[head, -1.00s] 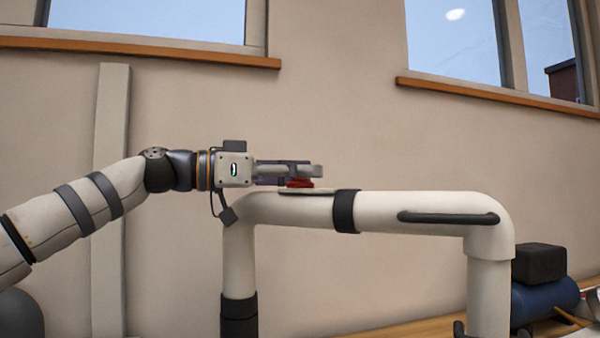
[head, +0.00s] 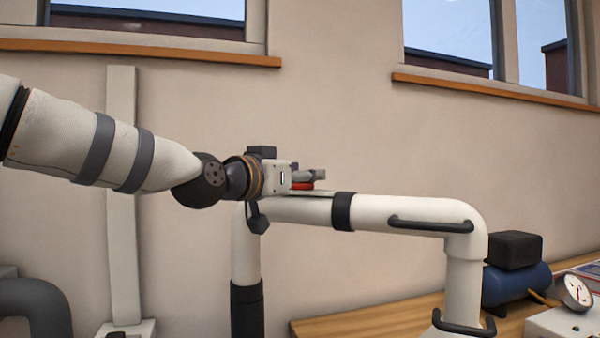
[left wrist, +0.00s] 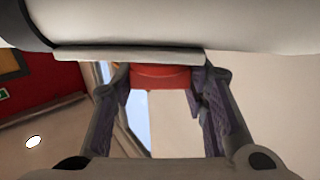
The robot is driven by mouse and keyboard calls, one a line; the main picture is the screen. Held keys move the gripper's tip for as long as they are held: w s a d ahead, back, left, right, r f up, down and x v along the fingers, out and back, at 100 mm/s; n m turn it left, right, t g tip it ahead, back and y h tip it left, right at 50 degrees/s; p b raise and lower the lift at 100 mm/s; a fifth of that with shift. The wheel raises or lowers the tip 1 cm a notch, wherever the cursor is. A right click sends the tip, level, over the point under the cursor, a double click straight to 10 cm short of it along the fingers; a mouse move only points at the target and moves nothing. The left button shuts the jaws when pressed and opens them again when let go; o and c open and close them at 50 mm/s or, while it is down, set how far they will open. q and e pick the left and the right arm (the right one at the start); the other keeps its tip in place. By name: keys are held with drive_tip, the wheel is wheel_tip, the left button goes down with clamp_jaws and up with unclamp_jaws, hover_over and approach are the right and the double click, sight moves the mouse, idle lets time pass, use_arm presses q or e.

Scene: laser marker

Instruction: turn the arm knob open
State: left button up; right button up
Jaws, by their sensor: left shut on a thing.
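The red arm knob (head: 302,186) sits on top of the white pipe arm (head: 395,209), near its left bend. My left gripper (head: 312,176) reaches in from the left at the knob's height. In the left wrist view the red knob (left wrist: 160,76) lies between the two fingers of my left gripper (left wrist: 160,90), which are shut on it. A flat pale plate (left wrist: 130,56) lies between the knob and the pipe. Part of the knob is hidden by the fingers in the head view. My right gripper does not show.
A black handle (head: 430,225) runs along the pipe arm, and a dark band (head: 343,211) circles it. A wooden bench (head: 370,320) holds a blue tank (head: 515,283) and a pressure gauge (head: 577,292) at right. The wall above the arm is clear.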

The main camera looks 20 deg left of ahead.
use_arm(q)
drive_tip(key=shift+r+n+y, duration=0.15)
drive_tip(key=shift+n+y, duration=0.45)
drive_tip(key=shift+y, duration=0.3)
drive_tip(key=shift+t+y, duration=0.3)
drive_tip(key=o, duration=1.2)
drive_tip(key=shift+c, duration=0.2)
drive_tip(key=shift+w, duration=0.1)
